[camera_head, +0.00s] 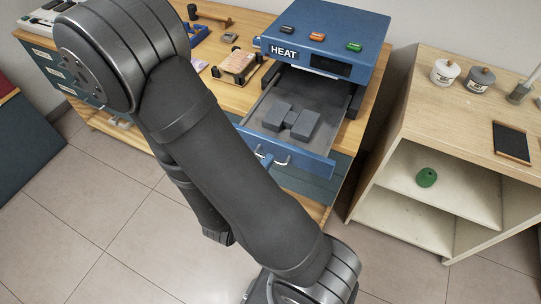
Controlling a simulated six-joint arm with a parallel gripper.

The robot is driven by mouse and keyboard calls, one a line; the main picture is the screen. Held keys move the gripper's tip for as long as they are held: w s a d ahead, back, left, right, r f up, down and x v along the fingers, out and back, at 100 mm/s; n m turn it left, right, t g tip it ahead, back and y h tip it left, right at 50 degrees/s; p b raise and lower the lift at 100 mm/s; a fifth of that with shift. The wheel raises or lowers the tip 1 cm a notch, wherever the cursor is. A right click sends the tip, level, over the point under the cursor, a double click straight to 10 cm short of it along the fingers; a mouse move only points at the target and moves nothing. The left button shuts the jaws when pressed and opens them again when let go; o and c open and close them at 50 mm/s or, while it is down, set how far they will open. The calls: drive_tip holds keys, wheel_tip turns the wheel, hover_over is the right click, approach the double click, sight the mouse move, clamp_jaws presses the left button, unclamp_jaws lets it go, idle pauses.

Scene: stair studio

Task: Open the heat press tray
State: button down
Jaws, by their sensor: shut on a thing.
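The heat press (325,38) is a blue box marked HEAT on the wooden bench. Its grey tray (262,112) is drawn out from under the body toward the front, with its blue front panel (312,163) standing clear of the press. A silver handle (284,161) is on the panel. My gripper (266,160) shows only as a small blue fingertip part at the handle, shut on it. The rest of the gripper is hidden behind my own dark arm. Grey blocks (304,125) sit inside the tray.
A wooden shelf unit (440,118) stands to the right, with two jars (445,71), a dark tablet-like panel (511,143) and a green object (427,177). A wooden block on a stand (238,61) is left of the press. Tiled floor lies open in front.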

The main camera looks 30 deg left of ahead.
drive_tip(key=shift+s, duration=0.35)
drive_tip(key=shift+a, duration=0.1)
drive_tip(key=c, duration=1.5)
unclamp_jaws()
drive_tip(key=shift+s, duration=0.15)
drive_tip(key=v, duration=1.7)
drive_tip(key=x, duration=1.2)
drive_tip(key=shift+w, duration=0.25)
